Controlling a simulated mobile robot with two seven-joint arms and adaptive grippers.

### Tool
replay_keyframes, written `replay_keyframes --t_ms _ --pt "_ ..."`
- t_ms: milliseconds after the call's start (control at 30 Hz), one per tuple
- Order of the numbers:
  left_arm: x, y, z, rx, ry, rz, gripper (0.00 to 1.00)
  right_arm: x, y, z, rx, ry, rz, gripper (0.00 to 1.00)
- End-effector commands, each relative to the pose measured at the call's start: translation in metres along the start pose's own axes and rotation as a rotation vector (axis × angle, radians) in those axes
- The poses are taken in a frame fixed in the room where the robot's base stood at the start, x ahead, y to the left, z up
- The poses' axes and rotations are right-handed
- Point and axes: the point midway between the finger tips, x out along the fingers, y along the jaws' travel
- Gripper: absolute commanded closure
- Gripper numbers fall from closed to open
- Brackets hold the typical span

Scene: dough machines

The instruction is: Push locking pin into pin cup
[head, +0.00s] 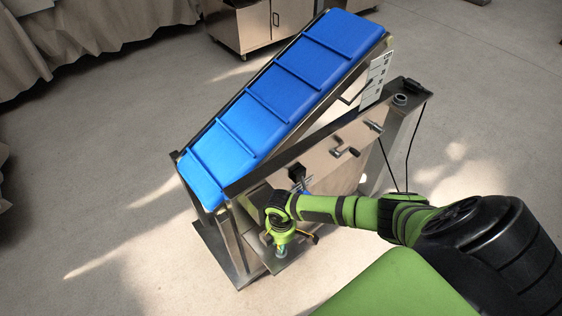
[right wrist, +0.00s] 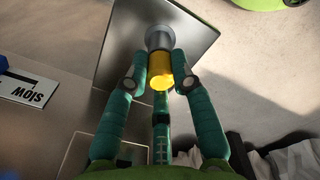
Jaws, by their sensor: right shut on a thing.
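In the right wrist view a yellow locking pin (right wrist: 160,72) sits between the teal fingers of my right gripper (right wrist: 159,84), which is shut on it. Beyond the pin, in line with it, is a grey round pin cup (right wrist: 159,37) over a metal plate (right wrist: 195,22). The pin's far end meets or overlaps the cup; how deep it sits I cannot tell. In the head view my right gripper (head: 282,250) points down low beside the conveyor machine, and mostly hides the pin and cup. My left gripper is not in view.
The machine has a sloped blue belt (head: 275,100) and a metal side panel with crank handles (head: 345,152). A yellow and black part (head: 314,238) shows beside my gripper. A steel cabinet (head: 262,25) stands behind. The floor (head: 110,130) left of the machine is clear.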

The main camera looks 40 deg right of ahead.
Motion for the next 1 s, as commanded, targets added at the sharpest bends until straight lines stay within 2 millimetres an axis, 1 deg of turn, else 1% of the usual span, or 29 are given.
replay_keyframes --t_ms 367,400,433,467,700,733,1000 --pt "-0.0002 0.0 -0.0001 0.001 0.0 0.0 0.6 -0.0006 0.0002 -0.0003 0.0 0.001 0.001 1.0" --pt "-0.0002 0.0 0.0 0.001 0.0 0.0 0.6 -0.0006 0.0002 -0.0003 0.0 0.001 0.001 0.63" --pt "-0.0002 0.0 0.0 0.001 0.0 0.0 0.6 -0.0006 0.0002 -0.0003 0.0 0.001 0.001 0.51" --pt "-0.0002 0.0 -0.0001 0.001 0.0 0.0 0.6 -0.0006 0.0003 -0.0003 0.0 0.001 0.001 0.48" --pt "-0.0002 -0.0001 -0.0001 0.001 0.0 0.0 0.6 -0.0005 0.0002 -0.0002 0.0 0.001 0.001 0.48" --pt "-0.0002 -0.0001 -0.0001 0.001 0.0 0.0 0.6 -0.0004 0.0001 -0.0001 0.0 0.0 0.0 0.35" --pt "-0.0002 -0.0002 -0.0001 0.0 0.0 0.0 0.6 -0.0004 0.0001 -0.0001 0.0 0.0 0.0 0.35"
